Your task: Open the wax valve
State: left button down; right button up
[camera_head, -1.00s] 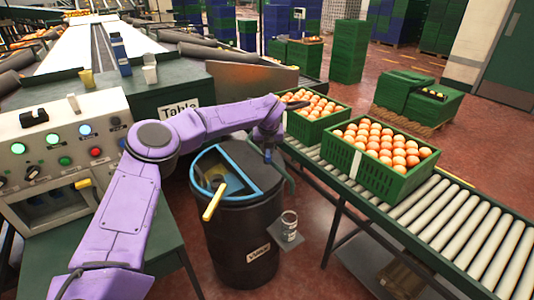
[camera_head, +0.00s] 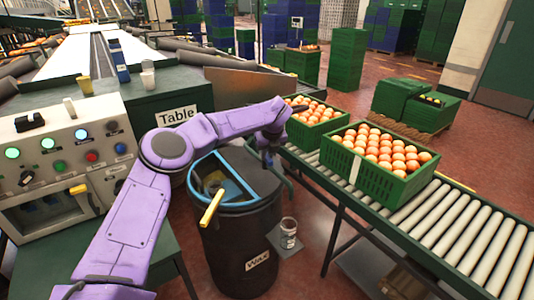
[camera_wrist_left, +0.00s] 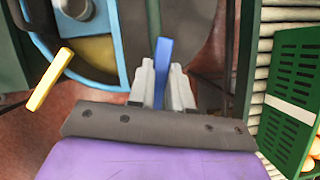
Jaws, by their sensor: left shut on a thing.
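The black wax barrel (camera_head: 235,245) stands on the floor, labelled "Wax", with a blue rim and a half-open top. A yellow handle (camera_head: 211,208) sticks out over its front edge. My left gripper (camera_head: 268,157) is at the barrel's right rear side, small and partly hidden by its own wrist in the head view. In the left wrist view its two grey fingers (camera_wrist_left: 162,88) are closed on a narrow blue lever (camera_wrist_left: 163,58), which looks like the valve's handle. The lever stands nearly upright in that view. My right gripper is not in view.
A roller conveyor (camera_head: 440,225) with green crates of oranges (camera_head: 375,180) runs close along the barrel's right. A small glass jar (camera_head: 289,228) stands on a ledge at the barrel's front right. A button panel (camera_head: 60,160) is at the left.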

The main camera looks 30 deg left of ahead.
aim_at(269, 158)
pick_arm(q)
jog(key=c, duration=1)
grip_release()
jog(key=shift+c, duration=0.2)
jog(key=shift+d+r, duration=0.1)
jog(key=shift+r, duration=0.15)
jog(key=v, duration=0.2)
jog(key=shift+s+d+r+b, duration=0.15)
jog(key=shift+s+d+b, duration=0.1)
jog(key=shift+b, duration=0.1)
jog(key=s+d+b, duration=0.3)
jog(key=s+d, duration=0.4)
jog(key=d, duration=0.2)
jog(key=shift+d, duration=0.1)
